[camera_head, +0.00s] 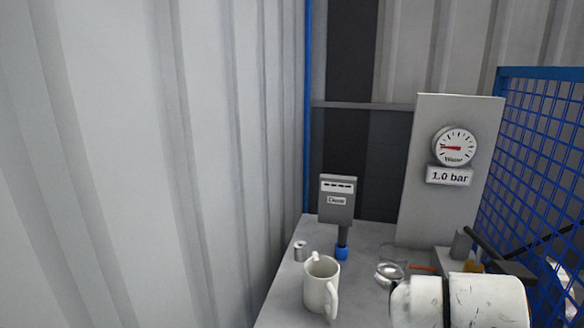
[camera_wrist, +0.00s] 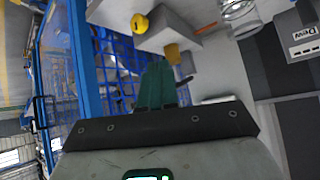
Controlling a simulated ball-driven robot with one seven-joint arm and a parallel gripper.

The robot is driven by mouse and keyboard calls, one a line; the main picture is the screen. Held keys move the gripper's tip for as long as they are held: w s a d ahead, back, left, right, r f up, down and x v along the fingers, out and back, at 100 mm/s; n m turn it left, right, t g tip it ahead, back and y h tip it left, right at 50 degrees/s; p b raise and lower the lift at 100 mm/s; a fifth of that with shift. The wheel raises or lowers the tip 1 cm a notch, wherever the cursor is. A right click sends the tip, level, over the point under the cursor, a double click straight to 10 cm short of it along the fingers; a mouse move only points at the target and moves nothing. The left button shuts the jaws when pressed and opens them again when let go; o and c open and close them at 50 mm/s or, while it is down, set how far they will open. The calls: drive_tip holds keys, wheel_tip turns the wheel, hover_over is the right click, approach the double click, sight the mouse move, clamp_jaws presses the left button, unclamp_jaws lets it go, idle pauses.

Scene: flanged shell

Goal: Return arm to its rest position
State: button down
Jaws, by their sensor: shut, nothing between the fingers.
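My gripper (camera_wrist: 157,72) shows in the wrist view as green fingers held together, with nothing between them. Its fingers point toward a grey block (camera_wrist: 165,32) with a yellow knob (camera_wrist: 140,23) and a tan piece (camera_wrist: 172,53); I cannot tell whether they touch. In the head view, my white arm segment fills the lower right. The gripper's fingers cannot be made out there.
Behind stands a gauge panel (camera_head: 420,160) reading 1.0 bar. Blue mesh fencing (camera_head: 535,150) bounds the right.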

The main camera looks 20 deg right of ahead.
drive_tip(key=s+a+f+n+y, duration=0.2)
drive_tip(key=s+f+n, duration=0.15)
drive_tip(key=f, duration=0.35)
drive_tip(key=s+a+f+n+y, duration=0.1)
drive_tip(key=s+a+f+n, duration=0.1)
drive_tip(key=f+n, duration=0.35)
drive_tip(key=s+a+f+n+g+y, duration=0.3)
drive_tip(key=s+a+f+n+y, duration=0.1)
drive_tip(key=s+a+f, duration=0.6)
wheel_tip(320, 180, down, 4)
drive_tip(key=s, duration=0.2)
drive_tip(key=shift+s+a+g+y+p, duration=0.3)
drive_tip(key=shift+s+a+y+p, duration=0.05)
drive_tip(key=shift+s+y+p, duration=0.05)
